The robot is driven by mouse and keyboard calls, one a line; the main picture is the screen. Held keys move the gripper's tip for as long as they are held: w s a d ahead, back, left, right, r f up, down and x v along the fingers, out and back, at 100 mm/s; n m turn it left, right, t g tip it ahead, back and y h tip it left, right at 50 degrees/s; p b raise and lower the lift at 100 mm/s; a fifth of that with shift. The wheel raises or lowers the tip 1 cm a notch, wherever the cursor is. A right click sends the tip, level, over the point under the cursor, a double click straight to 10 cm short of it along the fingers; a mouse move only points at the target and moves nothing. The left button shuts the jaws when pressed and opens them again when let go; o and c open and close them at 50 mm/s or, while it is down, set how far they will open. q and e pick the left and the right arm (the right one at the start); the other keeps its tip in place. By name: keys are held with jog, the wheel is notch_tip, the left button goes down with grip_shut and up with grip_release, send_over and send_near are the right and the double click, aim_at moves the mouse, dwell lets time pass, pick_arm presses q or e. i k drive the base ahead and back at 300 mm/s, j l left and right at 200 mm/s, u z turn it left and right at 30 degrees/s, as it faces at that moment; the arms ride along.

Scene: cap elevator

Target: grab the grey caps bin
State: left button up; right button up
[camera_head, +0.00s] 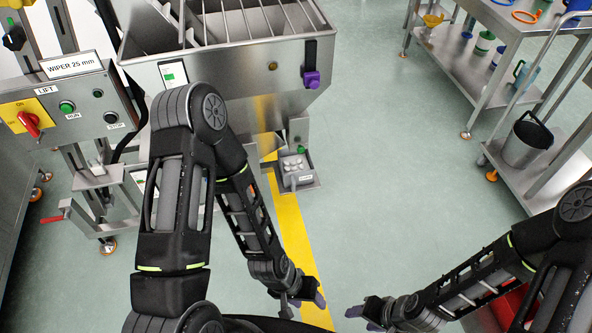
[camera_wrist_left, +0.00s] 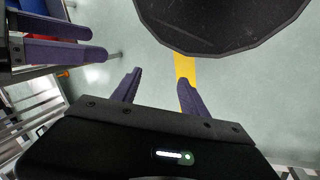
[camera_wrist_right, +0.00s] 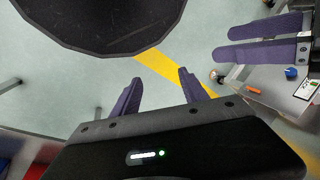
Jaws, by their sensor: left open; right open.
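A small grey bin (camera_head: 297,181) stands low at the foot of the steel machine, beside the yellow floor stripe, with several pale caps in it. A small label on it is too small to read. My left gripper (camera_head: 306,302) is open and empty, well in front of the bin, near the bottom of the head view. Its spread purple fingers show in the left wrist view (camera_wrist_left: 158,90). My right gripper (camera_head: 362,311) is open and empty, to the right of the left one. Its fingers show in the right wrist view (camera_wrist_right: 157,92). Neither gripper touches the bin.
The steel hopper machine (camera_head: 240,75) stands at the back, with a control panel (camera_head: 75,105) at left. A steel shelf cart (camera_head: 470,75) holds cups at right, with a bucket (camera_head: 527,140) on a lower shelf nearby. The floor (camera_head: 400,190) between is clear.

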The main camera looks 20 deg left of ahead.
aim_at(296, 169)
jog(key=z, duration=5.35)
jog(key=k+l+z, duration=0.1)
jog(key=k+z, duration=0.4)
jog(key=k, duration=0.3)
jog(key=k+j+z, duration=0.25)
jog(key=k+z, duration=0.2)
jog(key=k, duration=0.15)
jog(key=k+z, duration=0.45)
jog(key=k, duration=0.15)
jog(key=k+l+z, duration=0.15)
jog(key=k+z, duration=0.25)
jog(key=k, duration=0.2)
jog(key=k+z, duration=0.1)
jog(key=k, duration=1.15)
jog(key=z, duration=1.9)
